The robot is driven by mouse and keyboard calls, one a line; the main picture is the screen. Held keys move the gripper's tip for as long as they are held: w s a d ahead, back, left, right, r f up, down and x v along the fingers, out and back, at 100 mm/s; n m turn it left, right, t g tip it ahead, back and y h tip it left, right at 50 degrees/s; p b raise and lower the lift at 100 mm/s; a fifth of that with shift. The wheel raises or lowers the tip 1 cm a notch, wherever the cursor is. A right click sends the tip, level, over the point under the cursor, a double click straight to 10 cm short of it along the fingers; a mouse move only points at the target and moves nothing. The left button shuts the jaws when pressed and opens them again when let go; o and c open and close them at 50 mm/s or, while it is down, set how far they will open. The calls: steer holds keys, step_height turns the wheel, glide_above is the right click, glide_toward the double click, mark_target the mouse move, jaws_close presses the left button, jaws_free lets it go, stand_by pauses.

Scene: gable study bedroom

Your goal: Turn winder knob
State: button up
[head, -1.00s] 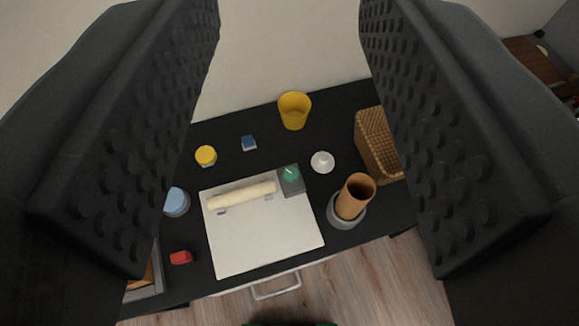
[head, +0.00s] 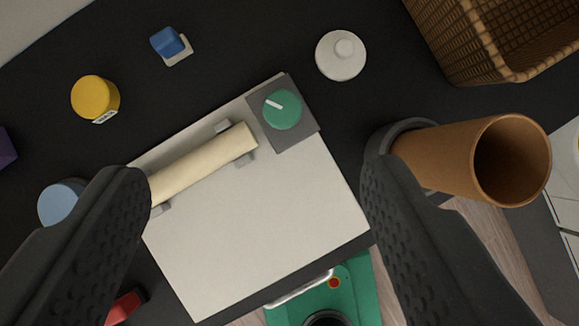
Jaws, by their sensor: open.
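The winder knob (head: 282,110) is a round green knob with a white pointer mark, on a grey square plate (head: 297,131) at the upper right corner of a white board (head: 262,232). The pointer slants toward the upper left. A cream roll (head: 203,163) lies in grey brackets on the board, left of the knob. My gripper (head: 245,190) is open and empty, with one finger on each side of the board. The knob is ahead of the fingers, between and beyond their tips; nothing touches it.
A brown cup (head: 440,160) in a grey holder stands right of the board, close to my right finger. A white lidded piece (head: 341,55), wicker basket (head: 490,40), yellow jar (head: 95,97), blue block (head: 167,42), light-blue jar (head: 58,203) and red object (head: 125,307) stand around it.

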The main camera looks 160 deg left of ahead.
mark_target(282, 109)
steer(key=w+f+b, duration=0.1)
steer(key=w+f, duration=0.1)
steer(key=f, duration=0.6)
steer(key=w+d+f+g+b, duration=0.1)
steer(key=w+f+b, duration=0.1)
steer(key=f, duration=0.6)
steer(key=w+f+g+b, duration=0.1)
steer(key=w+f+b, duration=0.1)
steer(key=f, duration=0.6)
steer(key=shift+w+d+m+h, duration=0.2)
steer(key=shift+w+m+h, duration=0.1)
steer(key=shift+w, duration=0.1)
steer(key=shift+r, duration=0.1)
steer(key=c, duration=0.9)
